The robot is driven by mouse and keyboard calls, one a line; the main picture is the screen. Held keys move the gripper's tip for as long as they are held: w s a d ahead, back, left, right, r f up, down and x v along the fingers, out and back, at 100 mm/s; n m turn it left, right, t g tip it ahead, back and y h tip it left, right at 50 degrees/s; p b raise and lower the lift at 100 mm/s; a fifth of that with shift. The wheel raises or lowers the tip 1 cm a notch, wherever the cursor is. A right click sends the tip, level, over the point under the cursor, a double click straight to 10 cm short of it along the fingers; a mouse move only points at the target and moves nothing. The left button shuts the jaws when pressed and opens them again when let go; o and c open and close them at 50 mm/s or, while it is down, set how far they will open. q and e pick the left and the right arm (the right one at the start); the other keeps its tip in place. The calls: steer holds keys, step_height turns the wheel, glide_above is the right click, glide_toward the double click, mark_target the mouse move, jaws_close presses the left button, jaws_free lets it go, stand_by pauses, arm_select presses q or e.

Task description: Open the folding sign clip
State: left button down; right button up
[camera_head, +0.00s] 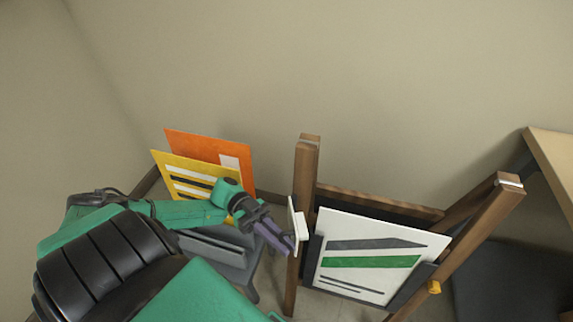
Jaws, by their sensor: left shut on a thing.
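A wooden folding sign frame (304,165) stands in front of the wall. It holds a white sign panel (345,234) with grey and green stripes, tilted back between its posts. A small pale clip piece (297,224) sticks out at the left post, beside the panel. My left gripper (288,245) comes in from the left and is shut on this pale piece; the fingers hide part of it, and I cannot tell how far it is swung. My right gripper is out of view.
A yellow knob (434,287) sits low by the frame's right post. An orange board (205,148) and a yellow board (180,172) stand in a grey rack (215,248) on the left. A table edge (552,150) and a dark surface are at the right.

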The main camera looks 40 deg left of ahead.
arm_select(q)
steer(key=shift+w+a, duration=0.1)
steer(key=shift+a, duration=0.35)
steer(key=shift+a, duration=0.2)
stand_by(0.4)
steer(key=c, duration=1.3)
jaws_free()
steer(key=shift+o, duration=0.4)
steer(key=shift+s+a+r+t, duration=0.1)
steer(key=shift+s+t, duration=0.2)
steer(key=shift+s, duration=0.05)
steer(key=shift+w, duration=0.1)
